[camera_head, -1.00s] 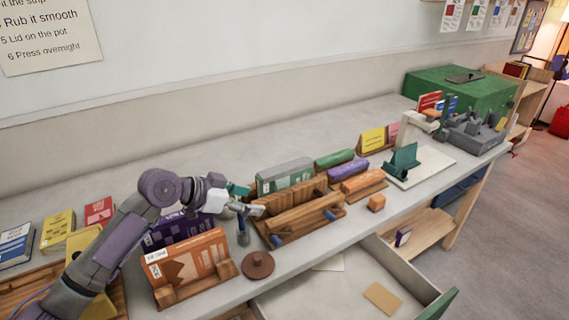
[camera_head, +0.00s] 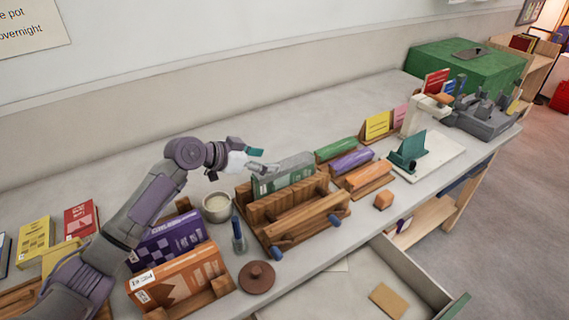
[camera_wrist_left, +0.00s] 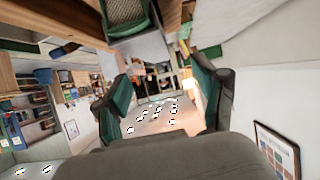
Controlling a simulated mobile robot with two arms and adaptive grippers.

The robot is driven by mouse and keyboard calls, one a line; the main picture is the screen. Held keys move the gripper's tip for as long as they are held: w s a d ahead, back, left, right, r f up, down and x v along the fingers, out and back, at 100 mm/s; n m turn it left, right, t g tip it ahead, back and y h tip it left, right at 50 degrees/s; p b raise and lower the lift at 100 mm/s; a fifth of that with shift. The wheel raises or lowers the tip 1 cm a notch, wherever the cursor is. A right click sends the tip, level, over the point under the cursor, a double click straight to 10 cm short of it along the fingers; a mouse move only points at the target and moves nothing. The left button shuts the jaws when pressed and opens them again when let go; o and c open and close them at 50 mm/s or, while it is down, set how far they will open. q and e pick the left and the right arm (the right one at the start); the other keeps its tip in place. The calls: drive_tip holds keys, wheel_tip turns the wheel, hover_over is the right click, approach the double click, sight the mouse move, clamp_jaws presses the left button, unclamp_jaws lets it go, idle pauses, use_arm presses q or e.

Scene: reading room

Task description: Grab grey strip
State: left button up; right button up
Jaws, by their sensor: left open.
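I cannot pick out a separate grey strip for sure in either view. A green book with a grey upper face (camera_head: 284,175) stands in the wooden press (camera_head: 308,217) in the head view. My left gripper (camera_head: 262,160) is open and empty. It appears near the left end of that book; I cannot tell the exact gap. In the left wrist view its two dark green fingers (camera_wrist_left: 165,95) are spread apart, with small white shapes (camera_wrist_left: 155,115) showing between them, too unclear to name. My right gripper is not in view.
A pot with pale contents (camera_head: 216,207), a blue-handled brush (camera_head: 238,236) and a brown round lid (camera_head: 257,277) lie left of the press. Green, purple and orange blocks (camera_head: 350,160) sit right of it. An open drawer (camera_head: 345,296) juts out in front.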

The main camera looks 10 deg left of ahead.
sight(283, 165)
use_arm(q)
drive_tip(key=shift+w+d+f, duration=0.1)
drive_tip(key=shift+w+f, duration=0.1)
drive_tip(key=shift+w, duration=0.05)
drive_tip(key=shift+w+d+f+p, duration=0.25)
drive_tip(key=shift+d+f+p, duration=0.1)
drive_tip(key=shift+d+p, duration=0.25)
drive_tip(key=x, duration=0.3)
drive_tip(key=shift+d+f, duration=0.2)
drive_tip(key=shift+d, duration=0.05)
drive_tip(key=shift+w+f, duration=0.1)
drive_tip(key=shift+f, duration=0.05)
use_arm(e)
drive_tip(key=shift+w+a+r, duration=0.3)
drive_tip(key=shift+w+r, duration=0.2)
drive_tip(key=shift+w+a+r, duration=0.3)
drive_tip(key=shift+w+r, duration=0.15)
use_arm(q)
drive_tip(key=shift+c, duration=0.9)
drive_tip(key=c, duration=0.5)
drive_tip(key=shift+c, duration=1)
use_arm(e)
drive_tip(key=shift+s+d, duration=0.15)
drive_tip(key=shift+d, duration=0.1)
